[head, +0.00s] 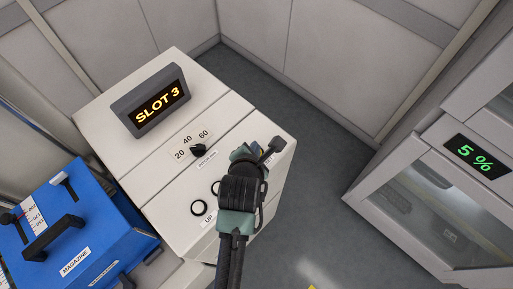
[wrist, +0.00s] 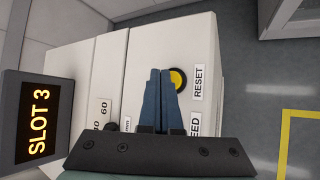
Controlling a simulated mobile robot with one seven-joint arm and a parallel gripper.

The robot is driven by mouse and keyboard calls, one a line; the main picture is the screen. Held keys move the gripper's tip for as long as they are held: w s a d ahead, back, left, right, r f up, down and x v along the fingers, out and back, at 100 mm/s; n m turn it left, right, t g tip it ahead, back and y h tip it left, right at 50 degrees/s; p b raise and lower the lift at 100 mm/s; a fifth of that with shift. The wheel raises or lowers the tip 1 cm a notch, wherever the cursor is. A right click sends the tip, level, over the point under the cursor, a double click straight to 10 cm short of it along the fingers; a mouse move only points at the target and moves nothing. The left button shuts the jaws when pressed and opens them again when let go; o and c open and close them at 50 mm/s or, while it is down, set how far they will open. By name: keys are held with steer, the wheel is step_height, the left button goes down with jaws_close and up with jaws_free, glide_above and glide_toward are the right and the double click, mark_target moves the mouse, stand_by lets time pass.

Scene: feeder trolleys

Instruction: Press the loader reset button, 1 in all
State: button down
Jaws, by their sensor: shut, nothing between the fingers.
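The yellow reset button (wrist: 179,78) has a dark ring and sits on the white loader cabinet (wrist: 228,50), beside a label reading RESET (wrist: 198,83). My gripper (wrist: 160,71) is shut and empty, its blue fingers together. In the wrist view the fingertips overlap the left part of the button's ring; whether they touch it I cannot tell. In the head view my gripper (head: 243,152) is over the right part of the loader cabinet (head: 160,190), and the button is hidden behind it.
The loader cabinet carries a SLOT 3 display (head: 158,101), a dial (head: 198,150) and an UP button (head: 199,208). A blue magazine (head: 100,240) stands at left. A glass-fronted cabinet showing 5 % (head: 476,154) stands at right. Grey floor (head: 310,180) lies clear between.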

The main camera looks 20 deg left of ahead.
step_height(320, 180, up, 5)
steer(key=p, duration=0.5)
stand_by(0.5)
stand_by(0.4)
steer(key=w+d+r+m+t+b, duration=0.25)
steer(key=r+m, duration=0.25)
steer(key=r, duration=0.5)
steer(key=w+d+r+m+t+b, duration=0.15)
steer(key=w+r+m+t, duration=0.25)
steer(key=r, duration=0.5)
steer(key=w+d+r+m+t+b, duration=0.1)
steer(key=w+d+r+m+t, duration=0.3)
steer(key=r, duration=0.6)
steer(key=s+d+r+m+t+h+b, duration=0.1)
steer(key=s+d+r+m+t, duration=0.1)
steer(key=s+r+m, duration=0.3)
steer(key=s+d+r+m+t+b, duration=0.1)
steer(key=r+m, duration=0.5)
steer(key=r, duration=0.6)
steer(key=s+d+r+m+t+h+b, duration=0.1)
steer(key=s+d+r+m+t+b, duration=0.1)
steer(key=s+r+m+t, duration=0.3)
steer(key=s+d+r+m, duration=0.1)
steer(key=s+r, duration=0.2)
steer(key=shift+s+r+h, duration=0.3)
steer(key=shift+r, duration=0.1)
